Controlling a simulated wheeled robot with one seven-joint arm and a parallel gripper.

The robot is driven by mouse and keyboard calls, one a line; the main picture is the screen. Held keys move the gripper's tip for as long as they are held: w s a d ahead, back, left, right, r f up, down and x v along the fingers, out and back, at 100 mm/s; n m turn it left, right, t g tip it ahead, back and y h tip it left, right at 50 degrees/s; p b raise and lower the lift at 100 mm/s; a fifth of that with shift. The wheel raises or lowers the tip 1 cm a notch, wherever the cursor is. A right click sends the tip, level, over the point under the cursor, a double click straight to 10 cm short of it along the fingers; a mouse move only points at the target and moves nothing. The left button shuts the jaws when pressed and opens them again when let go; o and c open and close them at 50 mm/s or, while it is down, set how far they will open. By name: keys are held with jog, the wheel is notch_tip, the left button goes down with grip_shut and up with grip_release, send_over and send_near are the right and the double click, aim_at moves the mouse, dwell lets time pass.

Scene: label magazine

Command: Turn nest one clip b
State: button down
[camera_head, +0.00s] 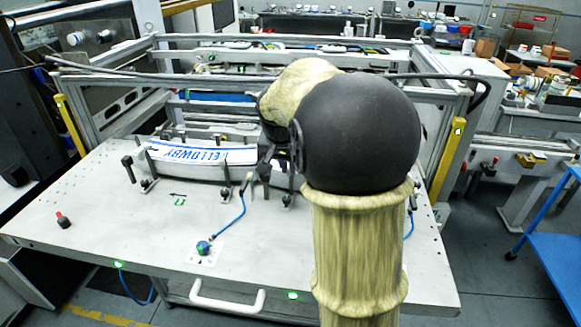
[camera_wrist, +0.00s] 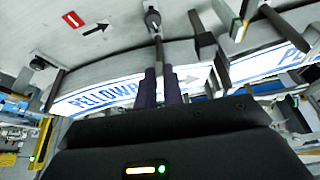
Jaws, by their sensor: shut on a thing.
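A white label with blue lettering (camera_head: 205,153) lies along the curved nest on the metal bench. It also shows in the wrist view (camera_wrist: 95,97). My gripper (camera_wrist: 161,72) has its two dark fingers close together over the label. They are shut on a clip (camera_wrist: 157,42), whose thin stem runs up from between the fingertips to a dark round end. Another dark clip (camera_wrist: 205,45) stands just right of it. In the head view my arm hides most of my gripper and the clip it holds. A further clip (camera_head: 130,166) stands at the nest's left end.
A blue hose leads to a round fitting (camera_head: 203,247) near the front. A metal frame (camera_head: 300,62) rises behind the nest. The bench's front left is mostly clear. A red mark (camera_wrist: 73,19) lies beside a black arrow.

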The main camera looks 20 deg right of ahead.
jog(key=shift+m, duration=0.3)
jog(key=c, duration=1.5)
grip_release()
jog(key=shift+a, duration=0.1)
jog(key=b+v, duration=0.2)
jog(key=v, duration=1.5)
jog(key=shift+w+a+r, duration=0.15)
jog(key=shift+a+r, duration=0.05)
